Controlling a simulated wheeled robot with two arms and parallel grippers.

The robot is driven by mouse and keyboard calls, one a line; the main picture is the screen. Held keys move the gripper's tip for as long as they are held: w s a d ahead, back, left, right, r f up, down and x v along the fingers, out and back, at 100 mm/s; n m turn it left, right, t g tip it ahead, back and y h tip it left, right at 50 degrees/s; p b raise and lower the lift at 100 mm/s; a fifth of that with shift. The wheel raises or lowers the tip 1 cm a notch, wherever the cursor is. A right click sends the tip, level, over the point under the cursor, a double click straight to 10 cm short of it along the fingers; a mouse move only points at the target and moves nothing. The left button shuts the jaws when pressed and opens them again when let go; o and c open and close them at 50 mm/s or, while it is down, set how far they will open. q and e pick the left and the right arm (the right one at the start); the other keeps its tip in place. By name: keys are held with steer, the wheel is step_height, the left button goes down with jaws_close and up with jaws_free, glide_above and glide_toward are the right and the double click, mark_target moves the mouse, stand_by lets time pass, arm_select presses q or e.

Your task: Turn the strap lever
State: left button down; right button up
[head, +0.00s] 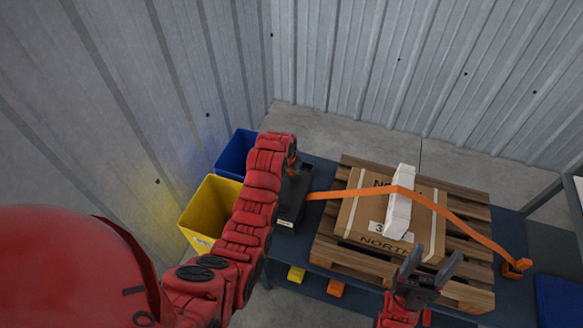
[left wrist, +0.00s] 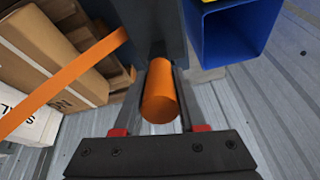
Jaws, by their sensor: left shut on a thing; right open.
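The orange strap lever (left wrist: 160,103) is a thick round handle, seen almost end-on in the left wrist view. My left gripper (left wrist: 163,88) is shut on it, with one finger on each side. In the head view my left gripper (head: 292,170) is at the dark strap housing (head: 289,212) and mostly hides the lever. The orange strap (head: 345,193) runs from the housing over the carton (head: 365,218) to an orange anchor (head: 516,267) at the right. My right gripper (head: 431,268) is open and empty near the pallet's front edge.
The carton sits on a wooden pallet (head: 468,210), with a white block (head: 400,205) on it under the strap. A blue bin (head: 232,155) and a yellow bin (head: 207,208) stand at the left. Corrugated walls (head: 160,90) close off the left and back.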

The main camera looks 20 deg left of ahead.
arm_select(q)
steer(key=s+f+t+b, duration=0.3)
steer(key=s+t+b, duration=0.2)
steer(key=b, duration=0.2)
steer(key=shift+s+f, duration=0.2)
steer(key=shift+f, duration=0.2)
steer(key=c, duration=0.9)
jaws_free()
steer(key=o, duration=0.4)
steer(key=shift+w, duration=0.2)
steer(key=shift+s, duration=0.1)
